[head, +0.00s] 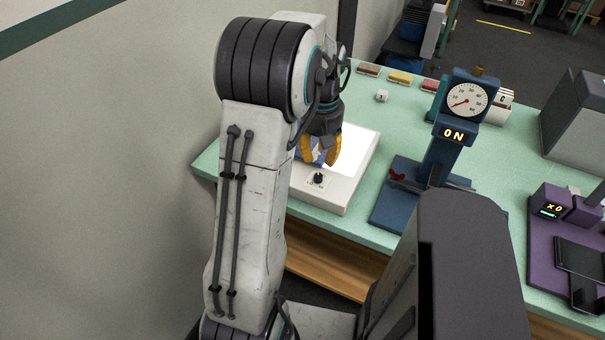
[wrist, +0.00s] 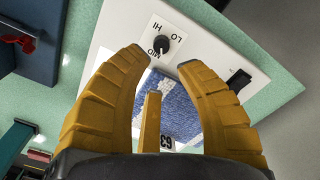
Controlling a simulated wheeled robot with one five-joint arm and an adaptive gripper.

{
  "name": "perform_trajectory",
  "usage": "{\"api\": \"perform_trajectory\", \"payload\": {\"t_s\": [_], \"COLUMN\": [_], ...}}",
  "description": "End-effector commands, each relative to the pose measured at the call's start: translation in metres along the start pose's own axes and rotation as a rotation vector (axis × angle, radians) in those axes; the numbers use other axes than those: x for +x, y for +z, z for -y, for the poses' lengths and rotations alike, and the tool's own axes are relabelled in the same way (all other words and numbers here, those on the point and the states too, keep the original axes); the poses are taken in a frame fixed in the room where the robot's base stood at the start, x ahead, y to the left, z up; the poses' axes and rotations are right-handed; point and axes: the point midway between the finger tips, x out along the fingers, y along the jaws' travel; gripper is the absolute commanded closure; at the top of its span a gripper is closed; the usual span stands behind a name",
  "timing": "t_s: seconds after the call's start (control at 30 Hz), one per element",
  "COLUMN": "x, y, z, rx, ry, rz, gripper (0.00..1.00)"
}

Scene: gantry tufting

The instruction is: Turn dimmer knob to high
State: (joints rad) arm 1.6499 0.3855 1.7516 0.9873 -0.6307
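The dimmer knob (wrist: 166,44) is a small black round knob on a white plate marked HI, MID and LO, on the front edge of a white light box (wrist: 222,48). In the head view the knob (head: 319,178) stands on the near rim of the light box (head: 330,195). Which mark it points to is too small to tell surely. My gripper (wrist: 164,60) has its yellow fingers spread, with the knob just beyond the gap between the tips. In the head view my gripper (head: 321,158) hangs over the box, above the knob. Contact with the knob is not visible.
A blue textured piece (wrist: 183,112) with a numbered tag lies on the box under my fingers. A black rocker switch (wrist: 238,80) sits on the same rim. A blue dial gauge stand (head: 446,150) stands right of the box. The green tabletop (head: 385,125) between them is clear.

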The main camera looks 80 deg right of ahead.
Motion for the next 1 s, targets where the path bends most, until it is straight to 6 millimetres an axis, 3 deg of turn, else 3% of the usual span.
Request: {"api": "perform_trajectory", "payload": {"t_s": [0.57, 1.0], "x": [0.002, 0.051], "y": [0.003, 0.005], "z": [0.002, 0.003], "rx": [-0.286, -0.301], "ry": [-0.013, -0.015], "rz": [0.013, 0.015], "gripper": [0.69, 0.69]}}
